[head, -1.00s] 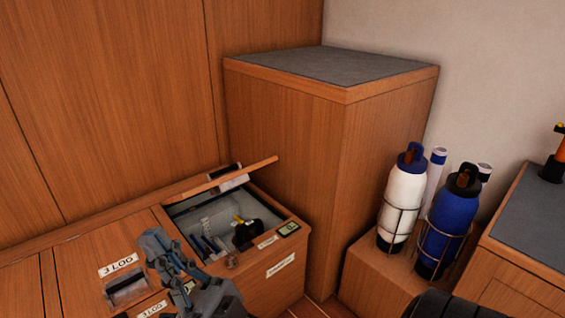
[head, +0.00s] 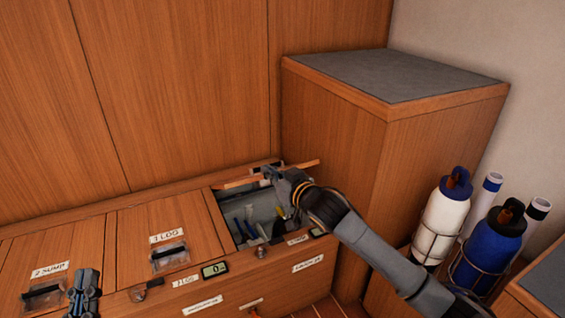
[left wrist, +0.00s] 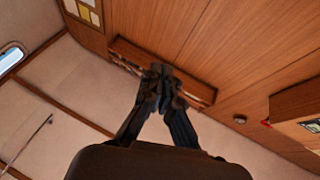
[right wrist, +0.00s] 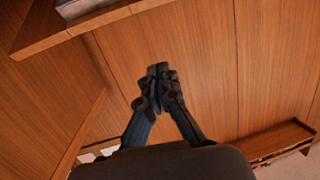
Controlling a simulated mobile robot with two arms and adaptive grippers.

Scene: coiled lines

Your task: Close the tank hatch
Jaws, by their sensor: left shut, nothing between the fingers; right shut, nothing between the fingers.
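The open tank hatch's wooden lid (head: 232,183) stands raised at the back of an open bench compartment (head: 226,222) in the head view. My right gripper (head: 268,172) is shut and empty, overlapping the lid's middle; whether it touches the lid is unclear. The right arm hides part of the opening. The right fingertips (right wrist: 160,78) show closed against wood panelling in the right wrist view. My left gripper (head: 84,280) is shut and empty at the bench's front, left of the opening. The left fingertips (left wrist: 160,80) show closed in the left wrist view.
Closed lids labelled 3 LOO (head: 168,238) and 2 SUMP (head: 48,270) lie left of the opening. A tall wooden cabinet (head: 345,140) stands close on its right. White (head: 447,220) and blue (head: 488,255) bottles stand in wire holders farther right.

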